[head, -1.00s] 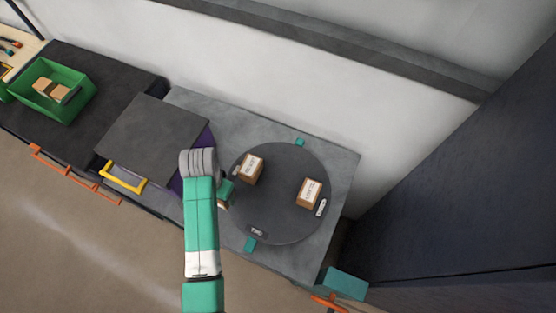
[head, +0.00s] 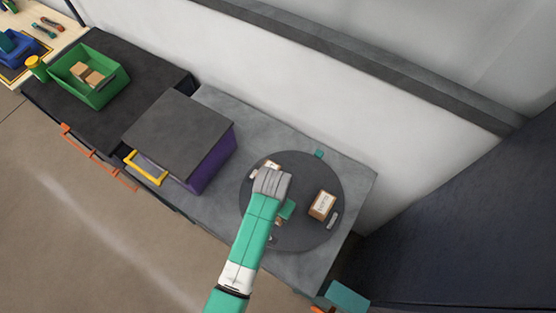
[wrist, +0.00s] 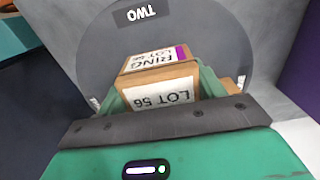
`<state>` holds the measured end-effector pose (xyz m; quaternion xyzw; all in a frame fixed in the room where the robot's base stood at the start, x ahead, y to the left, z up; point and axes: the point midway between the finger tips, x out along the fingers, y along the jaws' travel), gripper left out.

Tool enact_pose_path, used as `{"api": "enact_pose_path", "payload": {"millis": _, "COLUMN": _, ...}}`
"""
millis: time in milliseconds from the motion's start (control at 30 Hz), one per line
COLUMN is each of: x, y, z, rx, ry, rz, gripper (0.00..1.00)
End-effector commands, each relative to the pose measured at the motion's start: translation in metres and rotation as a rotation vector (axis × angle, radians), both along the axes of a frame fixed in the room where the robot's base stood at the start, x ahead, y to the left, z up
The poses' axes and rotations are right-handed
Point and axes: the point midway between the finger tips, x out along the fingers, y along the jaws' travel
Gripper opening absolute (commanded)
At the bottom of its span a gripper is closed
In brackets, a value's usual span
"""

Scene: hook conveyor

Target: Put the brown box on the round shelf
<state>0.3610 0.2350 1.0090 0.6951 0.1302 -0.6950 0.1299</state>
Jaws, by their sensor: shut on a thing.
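The round shelf (head: 308,236) is a dark grey disc on a grey counter; in the wrist view its face (wrist: 98,48) bears a "TWO" tag. My gripper (head: 287,209) is over the disc in the head view. In the wrist view its green fingers (wrist: 163,82) are shut on a brown box (wrist: 135,76) with white "LOT 56" labels and a purple strip. In the head view my arm hides most of this box. I cannot tell whether its underside touches the disc.
Another brown box (head: 322,205) stands on the disc's right side. A further box (head: 271,165) at its back left is partly hidden by my gripper. A dark-topped purple cabinet (head: 213,166) with a yellow handle stands left. A green bin (head: 117,91) holds brown boxes.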

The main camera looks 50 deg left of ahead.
Motion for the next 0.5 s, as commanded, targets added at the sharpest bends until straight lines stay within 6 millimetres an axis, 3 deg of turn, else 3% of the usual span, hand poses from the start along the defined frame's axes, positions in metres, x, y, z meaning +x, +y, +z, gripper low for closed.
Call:
{"api": "enact_pose_path", "payload": {"millis": 67, "x": 0.007, "y": -0.01, "z": 0.0, "rx": 0.0, "ry": 0.001, "rz": -0.004, "gripper": 0.43}}
{"api": "enact_pose_path", "payload": {"millis": 267, "x": 0.007, "y": -0.01, "z": -0.033, "rx": -0.002, "ry": 0.002, "rz": 0.0, "gripper": 0.43}}
{"api": "enact_pose_path", "payload": {"millis": 500, "x": 0.007, "y": -0.01, "z": -0.036, "rx": 0.0, "ry": 0.0, "rz": -0.001, "gripper": 0.43}}
